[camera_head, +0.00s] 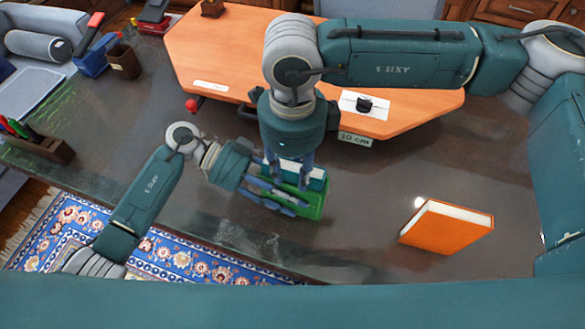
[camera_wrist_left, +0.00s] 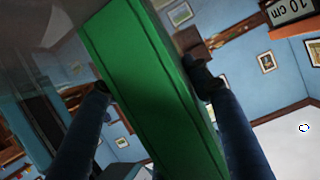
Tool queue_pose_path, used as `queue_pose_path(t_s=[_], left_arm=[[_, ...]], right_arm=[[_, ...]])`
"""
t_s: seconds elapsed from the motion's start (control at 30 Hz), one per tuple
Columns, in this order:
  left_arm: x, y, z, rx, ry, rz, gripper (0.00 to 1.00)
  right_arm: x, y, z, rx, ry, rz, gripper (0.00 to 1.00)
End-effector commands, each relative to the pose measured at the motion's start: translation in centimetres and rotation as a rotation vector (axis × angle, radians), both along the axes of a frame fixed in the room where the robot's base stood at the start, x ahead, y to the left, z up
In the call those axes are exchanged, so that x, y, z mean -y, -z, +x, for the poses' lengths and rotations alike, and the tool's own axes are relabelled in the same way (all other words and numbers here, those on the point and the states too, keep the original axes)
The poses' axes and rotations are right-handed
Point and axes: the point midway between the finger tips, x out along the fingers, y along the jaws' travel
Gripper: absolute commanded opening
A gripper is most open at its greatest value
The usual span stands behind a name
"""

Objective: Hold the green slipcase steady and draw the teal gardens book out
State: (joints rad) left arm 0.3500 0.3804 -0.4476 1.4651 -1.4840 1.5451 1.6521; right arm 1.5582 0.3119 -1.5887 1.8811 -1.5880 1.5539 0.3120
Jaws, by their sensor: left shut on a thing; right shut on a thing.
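The green slipcase (camera_head: 317,204) stands on the dark table near the middle of the head view. The teal gardens book (camera_head: 318,177) shows at its upper side, with a pale page edge; how far it sits inside is hard to tell. My left gripper (camera_head: 282,197) is shut on the slipcase from the left. In the left wrist view the green slipcase (camera_wrist_left: 145,80) fills the space between the two fingers. My right gripper (camera_head: 289,170) reaches down from above and is shut on the teal book. Its fingers cover part of the book.
An orange raised board (camera_head: 235,50) with a "10 cm" label (camera_head: 355,138) lies behind the grippers. A pen box (camera_head: 38,148) and a brown cup (camera_head: 124,61) are at the left. Dark tabletop between slipcase and orange book is clear.

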Motion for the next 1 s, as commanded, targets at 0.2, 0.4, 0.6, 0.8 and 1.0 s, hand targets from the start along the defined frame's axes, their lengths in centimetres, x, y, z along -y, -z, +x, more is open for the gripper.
queue_pose_path(t_s=[0.2,0.4,0.6,0.8,1.0], left_arm=[[0.0,0.0,0.0,0.000,-0.001,0.001,0.20],[0.0,0.0,0.0,0.000,-0.001,0.001,0.20],[0.0,0.1,0.0,0.000,-0.001,0.002,0.20],[0.0,0.1,0.0,0.000,-0.001,0.002,0.20],[0.0,0.1,0.0,-0.001,-0.002,0.002,0.20]], right_arm=[[-0.1,-0.7,0.0,0.001,-0.001,0.003,0.00],[-0.1,-1.7,0.0,0.002,-0.001,0.002,0.00],[-0.1,-2.8,0.0,0.001,-0.001,0.004,0.00],[-0.1,-3.7,0.0,0.001,-0.002,0.003,0.00],[-0.1,-4.1,0.0,0.001,-0.002,0.003,0.00]])
